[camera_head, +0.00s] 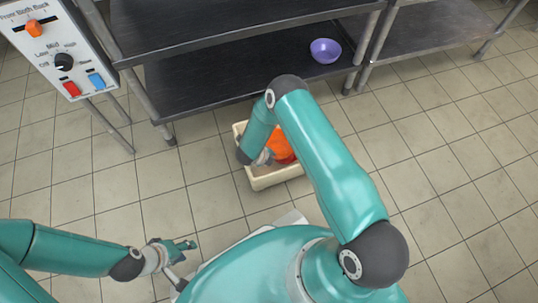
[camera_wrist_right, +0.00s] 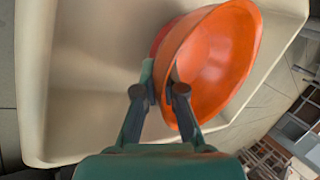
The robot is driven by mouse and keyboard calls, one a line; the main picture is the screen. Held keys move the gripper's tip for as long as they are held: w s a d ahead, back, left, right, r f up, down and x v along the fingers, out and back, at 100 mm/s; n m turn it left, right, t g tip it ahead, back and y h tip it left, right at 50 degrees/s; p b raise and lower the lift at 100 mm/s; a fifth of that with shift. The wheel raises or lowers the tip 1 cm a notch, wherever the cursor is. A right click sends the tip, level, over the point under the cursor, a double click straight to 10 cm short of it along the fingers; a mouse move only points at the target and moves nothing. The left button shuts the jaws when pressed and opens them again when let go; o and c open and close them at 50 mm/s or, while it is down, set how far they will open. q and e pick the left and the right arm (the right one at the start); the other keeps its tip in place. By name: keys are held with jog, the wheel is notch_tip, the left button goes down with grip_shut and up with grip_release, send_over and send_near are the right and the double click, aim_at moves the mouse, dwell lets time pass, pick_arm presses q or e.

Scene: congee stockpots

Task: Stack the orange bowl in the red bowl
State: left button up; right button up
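The orange bowl (camera_head: 278,143) is inside a cream crate (camera_head: 266,182) on the floor, partly hidden by my right arm. In the right wrist view the orange bowl (camera_wrist_right: 222,60) is tilted, its inside facing right. The red bowl (camera_head: 285,159) shows as a thin part at its side, and as a sliver behind the orange rim in the wrist view (camera_wrist_right: 162,38); I cannot tell how deeply they nest. My right gripper (camera_wrist_right: 162,78) is shut on the orange bowl's near rim, one finger inside. My left gripper (camera_head: 184,261) is empty with fingers spread, above the floor.
A dark metal shelf unit (camera_head: 220,80) stands behind the crate, with a purple bowl (camera_head: 325,50) on its lower shelf. A control panel (camera_head: 58,50) with knobs and switches is at upper left. The tiled floor at right is clear.

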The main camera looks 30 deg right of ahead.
jog(key=o, duration=0.3)
jog(key=shift+r+p, duration=0.45)
jog(key=shift+p, duration=0.1)
jog(key=p+v, duration=0.4)
jog(key=v, duration=0.7)
jog(key=s+a+m+g+y, duration=0.3)
jog(key=s+a+m+g, duration=0.1)
jog(key=s+m, duration=0.6)
jog(key=s+a+r+m+y, duration=0.2)
jog(key=m, duration=0.8)
jog(key=s+a+r+m+t+y, duration=0.1)
jog(key=s+a+r+m+y, duration=0.1)
jog(key=m, duration=0.9)
jog(key=s+a+r+m+t+y, duration=0.1)
jog(key=r+m, duration=0.3)
jog(key=m, duration=0.6)
jog(key=shift+s+a+r+m+y, duration=0.1)
jog(key=shift+s+a+m+y, duration=0.4)
jog(key=shift+y, duration=0.4)
